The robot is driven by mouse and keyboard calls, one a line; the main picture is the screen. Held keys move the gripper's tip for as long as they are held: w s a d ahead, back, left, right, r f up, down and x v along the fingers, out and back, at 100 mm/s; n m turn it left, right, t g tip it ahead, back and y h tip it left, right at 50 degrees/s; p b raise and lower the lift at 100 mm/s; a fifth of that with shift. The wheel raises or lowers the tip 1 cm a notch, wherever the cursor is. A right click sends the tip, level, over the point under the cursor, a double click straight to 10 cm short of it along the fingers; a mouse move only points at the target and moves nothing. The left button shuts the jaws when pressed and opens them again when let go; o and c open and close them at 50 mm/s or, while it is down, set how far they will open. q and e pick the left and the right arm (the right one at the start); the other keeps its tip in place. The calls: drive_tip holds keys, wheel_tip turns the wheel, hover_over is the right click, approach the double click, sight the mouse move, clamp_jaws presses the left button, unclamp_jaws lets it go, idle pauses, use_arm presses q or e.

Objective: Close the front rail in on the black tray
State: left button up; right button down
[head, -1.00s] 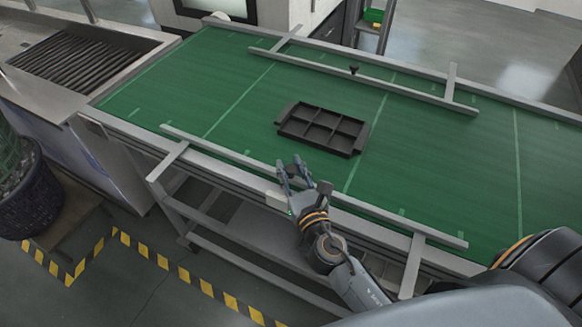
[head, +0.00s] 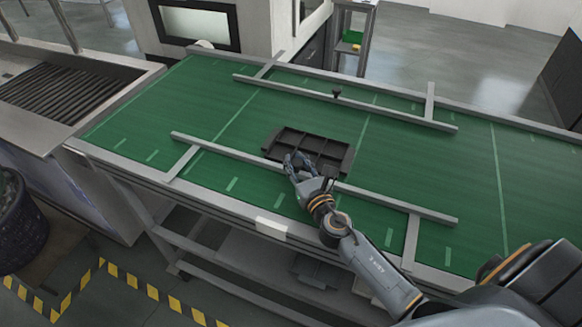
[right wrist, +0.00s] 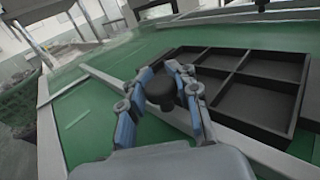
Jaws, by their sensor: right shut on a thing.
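The black tray (head: 339,157), divided into several compartments, lies flat on the green belt; it also shows in the right wrist view (right wrist: 251,101). The front rail (head: 395,203) is a long grey bar running along the tray's near side, with arms reaching back to the belt's front edge. The rail is very close to the tray; my gripper hides part of the gap, so I cannot tell if they touch. My right gripper (head: 293,160) is shut on the rail's black knob (right wrist: 160,90), with its fingers on either side. My left gripper is not in view.
The back rail (head: 385,110), with its own black knob (head: 337,93), stands beyond the tray with green belt between. A white box (head: 271,228) is fixed on the front frame. The belt (head: 470,170) is clear to the right. A roller section (head: 65,92) is at left.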

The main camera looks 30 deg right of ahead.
drive_tip(key=shift+d, duration=0.15)
drive_tip(key=c, duration=1.5)
unclamp_jaws()
drive_tip(key=o, duration=0.5)
drive_tip(key=shift+s+d, duration=0.2)
drive_tip(key=shift+a, duration=0.1)
drive_tip(key=shift+s+a, duration=0.1)
drive_tip(key=shift+s, duration=0.05)
drive_tip(key=s, duration=1.1)
drive_tip(key=shift+s+a, duration=0.2)
drive_tip(key=shift+s, duration=0.2)
